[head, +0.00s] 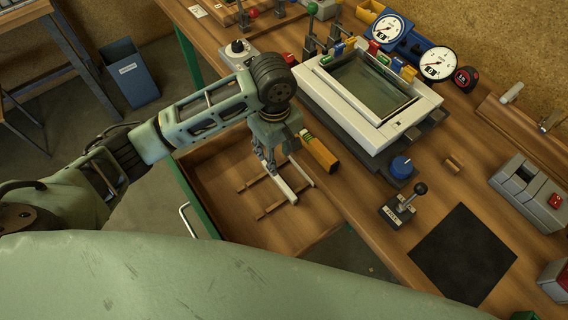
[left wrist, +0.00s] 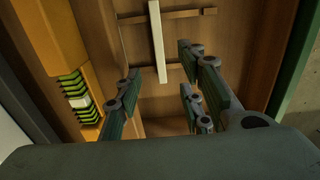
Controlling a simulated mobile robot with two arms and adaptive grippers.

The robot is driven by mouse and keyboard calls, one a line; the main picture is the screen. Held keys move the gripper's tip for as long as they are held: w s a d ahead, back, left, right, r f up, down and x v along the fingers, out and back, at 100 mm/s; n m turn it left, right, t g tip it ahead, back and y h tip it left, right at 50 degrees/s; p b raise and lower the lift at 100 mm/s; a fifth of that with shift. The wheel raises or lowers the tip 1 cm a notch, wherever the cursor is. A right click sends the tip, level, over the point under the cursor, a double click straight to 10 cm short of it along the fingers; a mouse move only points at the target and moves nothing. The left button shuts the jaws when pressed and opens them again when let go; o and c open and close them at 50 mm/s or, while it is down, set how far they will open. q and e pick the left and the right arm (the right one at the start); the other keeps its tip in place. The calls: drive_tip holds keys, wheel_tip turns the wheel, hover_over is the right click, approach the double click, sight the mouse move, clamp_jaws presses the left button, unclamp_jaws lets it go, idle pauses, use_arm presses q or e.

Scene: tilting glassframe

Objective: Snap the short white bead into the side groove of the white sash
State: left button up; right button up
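I cannot tell which is the short one. In the left wrist view, one white bead (left wrist: 158,42) lies across wooden slats, beyond the fingers. My left gripper (left wrist: 160,88) is open, pointing down into the drawer, with nothing visible between its fingers. My right gripper is in neither view.
The open drawer (head: 215,187) has wooden slats (head: 270,210) in it. An orange holder with green clips (head: 320,153) stands at the bench edge beside my gripper. A lever box (head: 398,212), blue knob (head: 401,167) and black mat (head: 463,255) are on the bench.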

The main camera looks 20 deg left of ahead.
sight(277, 176)
use_arm(q)
drive_tip(key=f, duration=0.6)
drive_tip(key=shift+s, duration=0.2)
drive_tip(key=shift+f, duration=0.25)
drive_tip(key=shift+w+a+f, duration=0.1)
drive_tip(key=shift+w+f, duration=0.1)
drive_tip(key=shift+f, duration=0.15)
drive_tip(key=f, duration=0.2)
drive_tip(key=f+p, duration=0.1)
drive_tip(key=shift+w+a+f, duration=0.15)
drive_tip(key=shift+w+f, duration=0.1)
drive_tip(key=shift+f, duration=0.55)
drive_tip(key=shift+c, duration=0.8)
drive_tip(key=c, duration=0.4)
clamp_jaws()
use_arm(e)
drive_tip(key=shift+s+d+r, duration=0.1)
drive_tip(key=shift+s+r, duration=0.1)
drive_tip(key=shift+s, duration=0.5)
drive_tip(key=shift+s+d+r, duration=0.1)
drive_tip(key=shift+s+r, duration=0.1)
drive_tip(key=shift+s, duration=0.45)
